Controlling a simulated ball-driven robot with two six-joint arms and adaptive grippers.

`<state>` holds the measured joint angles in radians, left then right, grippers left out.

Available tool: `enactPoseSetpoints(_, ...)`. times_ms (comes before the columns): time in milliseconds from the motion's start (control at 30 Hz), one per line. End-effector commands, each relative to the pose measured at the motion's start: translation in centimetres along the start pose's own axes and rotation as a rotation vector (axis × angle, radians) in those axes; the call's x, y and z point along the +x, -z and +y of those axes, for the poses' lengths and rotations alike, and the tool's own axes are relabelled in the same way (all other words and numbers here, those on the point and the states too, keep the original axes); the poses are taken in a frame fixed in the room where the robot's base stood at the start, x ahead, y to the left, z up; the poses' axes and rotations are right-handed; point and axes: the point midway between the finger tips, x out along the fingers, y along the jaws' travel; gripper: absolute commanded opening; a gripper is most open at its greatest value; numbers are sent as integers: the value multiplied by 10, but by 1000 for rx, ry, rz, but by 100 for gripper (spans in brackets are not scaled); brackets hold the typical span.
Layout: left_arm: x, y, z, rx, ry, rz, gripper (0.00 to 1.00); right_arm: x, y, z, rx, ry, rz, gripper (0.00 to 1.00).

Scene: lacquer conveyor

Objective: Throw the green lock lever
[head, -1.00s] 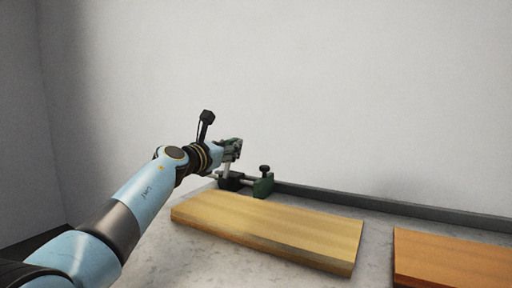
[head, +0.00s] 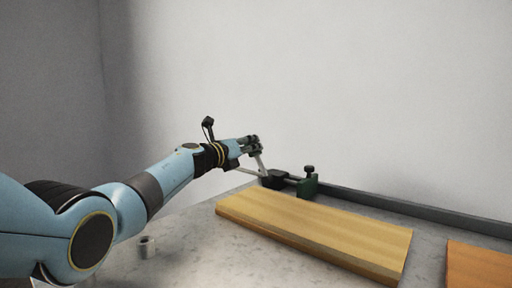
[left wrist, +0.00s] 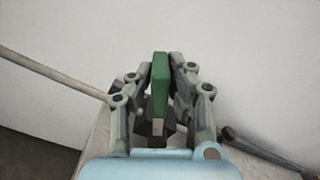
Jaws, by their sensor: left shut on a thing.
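The lock lever's green handle (left wrist: 160,85) stands between the fingers of my left gripper (left wrist: 160,95) in the left wrist view, and the gripper is shut on it. In the head view my left gripper (head: 256,145) is at the top of the lever's pale shaft (head: 261,164). The shaft leans to the left, and its foot meets a dark base (head: 272,179). My right gripper is not in view.
A green block with a black knob (head: 308,186) stands right of the lever base, by a dark rail (head: 400,208). A yellow board (head: 310,230) lies in front, an orange board (head: 480,272) farther right. A small grey cylinder (head: 147,246) stands near my left arm. The wall is behind.

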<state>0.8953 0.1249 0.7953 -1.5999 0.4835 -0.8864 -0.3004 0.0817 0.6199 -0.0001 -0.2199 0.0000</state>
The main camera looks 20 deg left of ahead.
Motion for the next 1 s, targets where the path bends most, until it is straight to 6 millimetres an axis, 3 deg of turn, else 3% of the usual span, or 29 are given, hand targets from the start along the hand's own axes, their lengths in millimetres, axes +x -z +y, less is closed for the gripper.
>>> enactPoseSetpoints(700,0,2,9,-73,-3,2,0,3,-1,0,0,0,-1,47)
enactPoseSetpoints(733,0,2,9,-73,-3,2,20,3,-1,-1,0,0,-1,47)
enactPoseSetpoints(800,0,2,9,-73,-3,2,29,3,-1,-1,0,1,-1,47)
enactPoseSetpoints(900,0,2,9,-72,-2,2,38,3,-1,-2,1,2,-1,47)
enactPoseSetpoints(1000,0,1,8,-71,-1,1,38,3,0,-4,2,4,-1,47)
